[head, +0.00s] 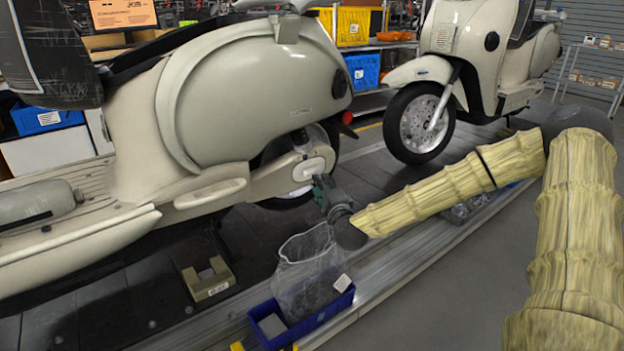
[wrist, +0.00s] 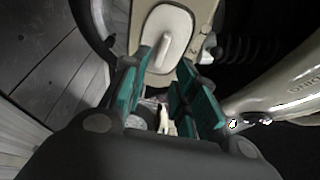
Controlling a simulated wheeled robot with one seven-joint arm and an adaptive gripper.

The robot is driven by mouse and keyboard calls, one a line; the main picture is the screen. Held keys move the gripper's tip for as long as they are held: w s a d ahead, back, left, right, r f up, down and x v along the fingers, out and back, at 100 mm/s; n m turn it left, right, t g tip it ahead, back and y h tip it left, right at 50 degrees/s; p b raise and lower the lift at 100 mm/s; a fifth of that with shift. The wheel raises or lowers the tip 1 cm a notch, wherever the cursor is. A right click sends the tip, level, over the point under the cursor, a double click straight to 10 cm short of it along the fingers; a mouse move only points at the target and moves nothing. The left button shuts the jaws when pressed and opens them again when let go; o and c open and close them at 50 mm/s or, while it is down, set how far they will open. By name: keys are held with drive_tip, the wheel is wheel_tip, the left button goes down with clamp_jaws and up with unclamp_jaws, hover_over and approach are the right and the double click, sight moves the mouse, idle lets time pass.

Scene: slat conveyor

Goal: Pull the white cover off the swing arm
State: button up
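The white cover (head: 312,167) is a rounded cap on the cream swing arm (head: 277,178), beside the rear wheel of the near scooter. In the wrist view the cover (wrist: 166,38) sits on the swing arm just beyond my fingertips, at top centre. My gripper (head: 322,186) is just below the cover in the head view. In the wrist view its teal fingers (wrist: 163,75) stand apart with a gap between them and nothing held. I cannot tell whether a fingertip touches the cover or swing arm.
A blue bin (head: 312,328) with a clear plastic bag (head: 309,268) stands below my gripper at the conveyor edge. A beige block (head: 208,279) lies on the dark slats to its left. A second scooter (head: 470,60) stands behind, and grey floor is clear at right.

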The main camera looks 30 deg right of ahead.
sight(314, 171)
drive_tip(key=shift+b+x, duration=1.1)
drive_tip(key=shift+x, duration=2.45)
drive_tip(key=shift+w+d+r, duration=0.2)
drive_tip(key=shift+w+r, duration=0.1)
drive_tip(key=shift+w, duration=0.35)
drive_tip(key=shift+w+b, duration=0.3)
drive_tip(key=shift+w+r, duration=0.15)
drive_tip(key=shift+w, duration=0.1)
drive_tip(key=shift+o, duration=0.8)
drive_tip(key=shift+w, duration=0.25)
drive_tip(key=o, duration=0.3)
drive_tip(key=shift+a, duration=0.1)
drive_tip(key=c, duration=0.7)
